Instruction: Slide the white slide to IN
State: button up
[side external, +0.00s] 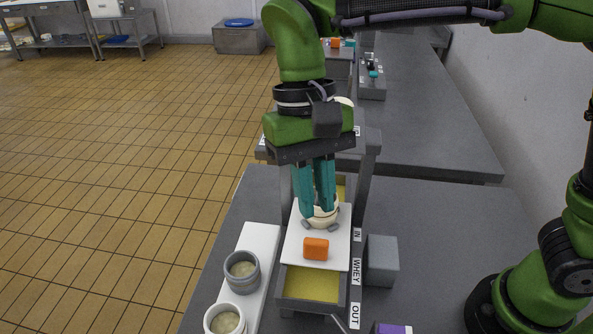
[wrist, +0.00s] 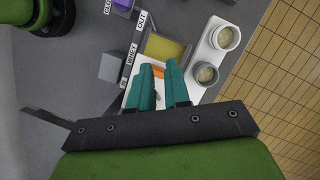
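The white slide (side external: 328,248) is a flat white plate lying over a grey trough with yellow whey (side external: 311,285). It sits toward the IN label (side external: 357,235), with yellow showing at the OUT end and a little behind. An orange block (side external: 316,248) is on the slide; it also shows in the wrist view (wrist: 158,72). A cream rounded knob (side external: 322,213) is behind the block. My gripper (side external: 320,222) points down with its teal fingers at the knob. The fingers are apart, but whether they press on the knob is hidden.
A white tray (side external: 262,240) with a grey cup (side external: 242,271) and a white cup (side external: 225,320) stands left of the trough. A grey box (side external: 382,261) is at its right. A purple item (side external: 393,328) is at the front.

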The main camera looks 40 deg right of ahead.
jog(key=s+a+n, duration=0.1)
jog(key=n, duration=0.1)
jog(key=s+a+f+n+t+h, duration=0.1)
jog(key=n, duration=0.2)
jog(key=s+n+h, duration=0.1)
jog(key=s+n, duration=0.1)
jog(key=n, duration=0.1)
jog(key=shift+a+f, duration=0.2)
jog(key=shift+a, duration=0.2)
grip_shut()
jog(key=f+n+t, duration=0.1)
jog(key=f+n, duration=0.2)
jog(key=n, duration=0.4)
jog(key=f+n+t+h, duration=0.1)
jog(key=f+n+t, duration=0.1)
jog(key=n, duration=0.5)
jog(key=w+f+n+t+h, duration=0.1)
jog(key=f+n+t, duration=0.1)
jog(key=f+n, duration=0.2)
jog(key=shift+f+n, duration=0.2)
jog(key=shift+n, duration=1.7)
jog(key=shift+w+d+f, duration=0.1)
jog(key=shift+w+d, duration=1.4)
jog(key=shift+w, duration=0.05)
